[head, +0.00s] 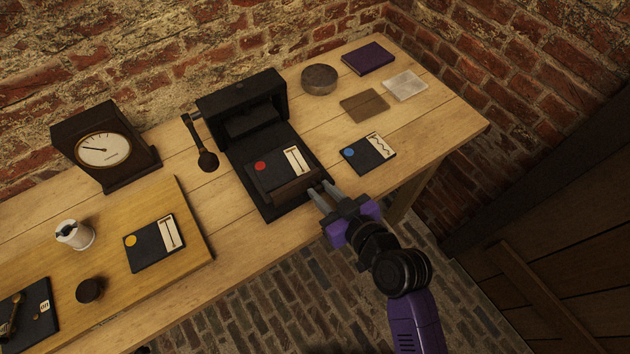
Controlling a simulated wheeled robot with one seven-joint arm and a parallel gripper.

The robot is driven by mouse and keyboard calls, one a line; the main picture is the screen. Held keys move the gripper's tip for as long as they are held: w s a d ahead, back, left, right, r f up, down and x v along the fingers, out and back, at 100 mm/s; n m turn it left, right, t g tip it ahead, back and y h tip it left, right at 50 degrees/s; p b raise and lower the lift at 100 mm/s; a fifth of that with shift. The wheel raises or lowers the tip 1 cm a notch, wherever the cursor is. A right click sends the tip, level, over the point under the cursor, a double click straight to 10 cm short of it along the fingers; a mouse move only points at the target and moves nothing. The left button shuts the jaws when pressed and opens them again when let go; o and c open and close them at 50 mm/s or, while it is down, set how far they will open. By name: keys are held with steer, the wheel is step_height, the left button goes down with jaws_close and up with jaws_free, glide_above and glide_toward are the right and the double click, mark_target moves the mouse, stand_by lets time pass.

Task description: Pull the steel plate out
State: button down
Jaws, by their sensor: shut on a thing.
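A black device (243,100) stands on the table with a long black bed running toward the front edge. A dark card with a red dot (262,167) and a pale marked strip lies on this bed. A narrow brownish plate-like piece (296,188), apparently the steel plate, lies across the bed at the card's front edge. My gripper (318,189) reaches in from the lower right and is shut at the right end of this piece. The exact contact is too small to make out.
A blue-dotted card (368,153) lies close to the right of my gripper. Flat plates, brownish (364,106), pale (405,86) and purple (368,58), lie farther back with a round tin (319,79). A dial (104,150) and a wooden board (191,235) are left.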

steer(key=shift+s+d, duration=0.2)
steer(key=shift+s, duration=0.05)
steer(key=shift+f, duration=0.1)
steer(key=c, duration=1.2)
jaws_free()
steer(key=shift+c, duration=0.2)
steer(key=b+v, duration=0.1)
steer(key=v, duration=0.7)
